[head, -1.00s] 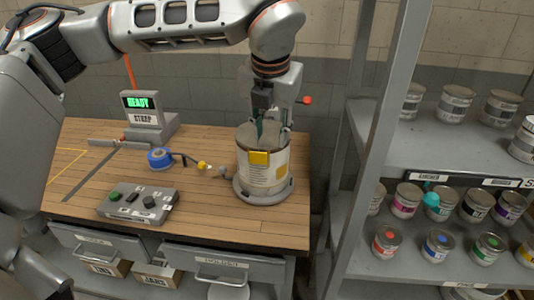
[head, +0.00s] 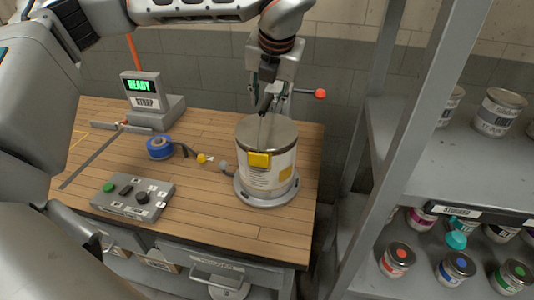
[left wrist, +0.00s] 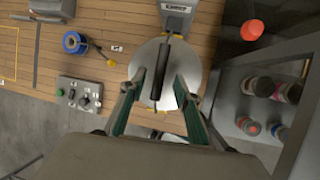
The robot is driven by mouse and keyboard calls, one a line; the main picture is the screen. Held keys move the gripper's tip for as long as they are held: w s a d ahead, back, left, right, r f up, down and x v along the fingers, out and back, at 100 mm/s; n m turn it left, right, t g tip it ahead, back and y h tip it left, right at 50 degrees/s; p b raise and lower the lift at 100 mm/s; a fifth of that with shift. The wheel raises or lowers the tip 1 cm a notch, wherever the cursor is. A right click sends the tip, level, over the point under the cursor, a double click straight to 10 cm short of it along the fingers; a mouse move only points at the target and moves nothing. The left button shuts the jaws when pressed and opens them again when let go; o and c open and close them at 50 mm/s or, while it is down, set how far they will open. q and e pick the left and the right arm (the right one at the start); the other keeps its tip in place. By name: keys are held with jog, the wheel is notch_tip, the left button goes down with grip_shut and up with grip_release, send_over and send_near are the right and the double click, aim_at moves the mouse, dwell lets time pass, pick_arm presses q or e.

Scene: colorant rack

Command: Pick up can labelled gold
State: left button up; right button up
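No label reading "gold" is legible in these views. A large metal can (head: 268,165) with a pale label and yellow patches stands upright on a round grey base on the bench. Its round lid also shows in the left wrist view (left wrist: 150,68). My left gripper (head: 265,104) is above this can's lid, empty. In the left wrist view its two green fingers (left wrist: 157,88) are spread apart, with the lid between them in the picture. Small colour-marked cans stand on the rack at right, including a red-topped (head: 397,257) and a blue-topped one (head: 458,266). My right gripper is not seen.
The grey rack (head: 386,150) stands right of the bench, its upright between my left gripper and the small cans. A red-knobbed lever (head: 320,94) is behind the large can. A blue tape roll (head: 160,147), button box (head: 133,196) and READY display (head: 141,87) occupy the bench.

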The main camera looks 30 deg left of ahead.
pick_arm(q)
jog(key=shift+x, duration=1.4)
grip_shut()
jog(key=shift+r, duration=0.1)
